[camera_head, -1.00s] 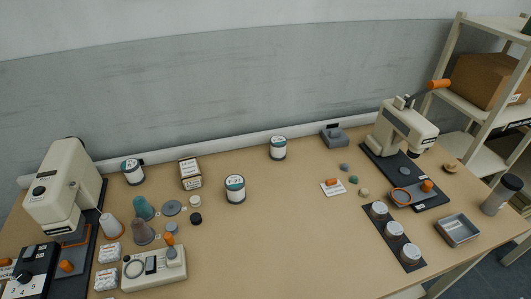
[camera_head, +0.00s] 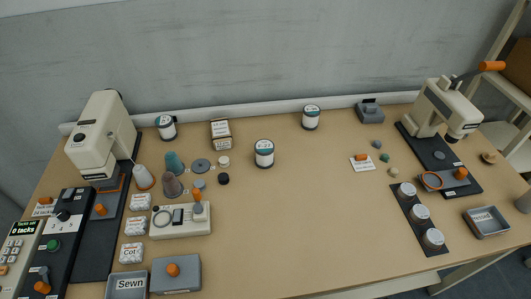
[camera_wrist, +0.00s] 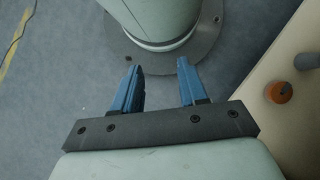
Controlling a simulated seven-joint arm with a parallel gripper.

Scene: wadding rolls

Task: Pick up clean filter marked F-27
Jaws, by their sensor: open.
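Three white canisters with teal-and-dark tops stand upright on the table in the head view. One stands nearest the table's middle (camera_head: 264,153), one at the back left (camera_head: 166,127), and one at the back, right of centre (camera_head: 311,118). The middle one's label looked like F-27 in the earlier head frame; the labels are too small to read surely now. My gripper (camera_wrist: 158,64) shows only in the wrist view, its two blue fingers apart with nothing between them. It is over the floor and my base, away from the canisters.
A small labelled box (camera_head: 221,133) stands between the back-left and middle canisters. A press (camera_head: 442,110) stands right. The table's centre front is clear.

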